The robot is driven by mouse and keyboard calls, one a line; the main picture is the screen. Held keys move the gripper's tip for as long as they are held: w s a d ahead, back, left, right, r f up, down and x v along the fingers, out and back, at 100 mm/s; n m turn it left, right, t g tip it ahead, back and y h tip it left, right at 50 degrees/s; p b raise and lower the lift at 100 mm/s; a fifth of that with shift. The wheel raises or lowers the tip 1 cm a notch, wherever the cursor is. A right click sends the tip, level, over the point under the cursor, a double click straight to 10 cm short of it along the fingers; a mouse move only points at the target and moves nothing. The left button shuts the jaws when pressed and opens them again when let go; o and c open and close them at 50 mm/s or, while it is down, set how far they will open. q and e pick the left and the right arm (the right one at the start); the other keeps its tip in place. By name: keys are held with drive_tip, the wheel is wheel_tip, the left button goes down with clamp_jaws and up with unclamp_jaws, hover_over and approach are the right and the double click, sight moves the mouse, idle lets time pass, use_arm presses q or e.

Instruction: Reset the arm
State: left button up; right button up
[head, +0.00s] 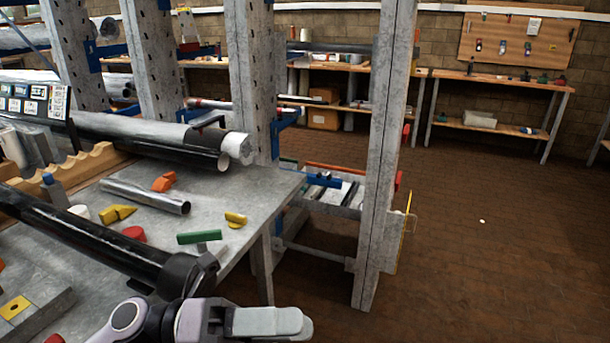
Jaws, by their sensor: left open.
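My left gripper (284,322) is at the bottom of the head view, beyond the table's front corner. Its pale grey fingers point right; I see nothing held between them, and it is open. My left arm (128,318) comes in at the bottom left. A long black mast tube (85,238) runs from the left edge to a dark collar (183,274) just above my left wrist. The wrist overlaps the collar in the picture; I cannot tell whether they touch. My right gripper is not in view.
A grey table (260,190) carries a metal pipe (145,195), a yellow wedge (117,214), a red cap (134,233) and a green block (199,237). Thick tubes (150,132) lie behind. A grey upright post (384,150) stands right of the table. The brick floor (500,260) at right is mostly clear.

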use_arm(q)
drive_tip(key=w+a+f+n+t+y, duration=0.3)
drive_tip(key=a+f+n+t+y, duration=0.5)
drive_tip(key=n, duration=0.7)
drive_tip(key=w+a+f+n+t+y, duration=0.35)
drive_tip(key=f+n+t, duration=0.35)
drive_tip(key=n+t, duration=0.65)
drive_tip(key=s+a+f+n+g+y, duration=0.3)
drive_tip(key=s+f+n+g, duration=0.2)
drive_tip(key=f, duration=0.3)
drive_tip(key=s+a+f+n+g+y, duration=0.3)
drive_tip(key=s+f+n, duration=0.3)
drive_tip(key=f, duration=0.3)
drive_tip(key=shift+s+a+f+g, duration=0.15)
drive_tip(key=shift+s+f+g, duration=0.05)
drive_tip(key=shift+s+g, duration=0.65)
